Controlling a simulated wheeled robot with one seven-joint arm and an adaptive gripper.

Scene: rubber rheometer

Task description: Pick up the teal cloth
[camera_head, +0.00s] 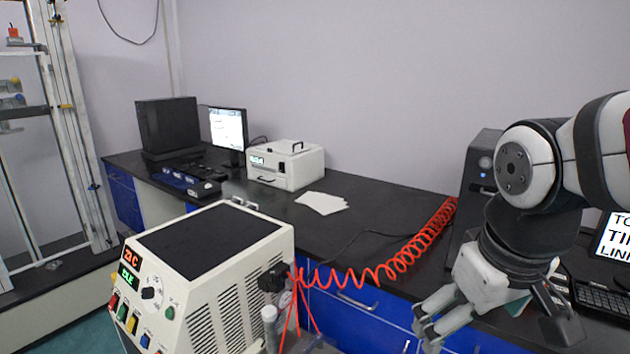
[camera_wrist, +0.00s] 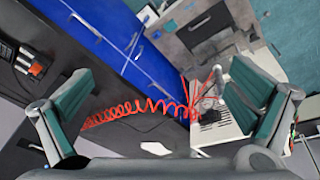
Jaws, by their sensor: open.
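I cannot make out a teal cloth lying anywhere in either view. My gripper (camera_head: 495,325) is at the lower right of the head view, above the front edge of the black bench, with its fingers spread apart. In the wrist view my gripper (camera_wrist: 160,100) shows its two fingers wide apart with teal inner pads, and nothing is held between them. The red coiled hose (camera_wrist: 140,108) crosses the space seen between the fingers. The bench area behind my arm is hidden in the head view.
The cream machine (camera_head: 215,265) with a black top stands in front of the bench (camera_head: 385,225). The red coiled hose (camera_head: 390,265) runs from it to a dark tower (camera_head: 478,175). White sheets (camera_head: 322,202), a white instrument (camera_head: 287,164) and monitor (camera_head: 228,127) are farther back.

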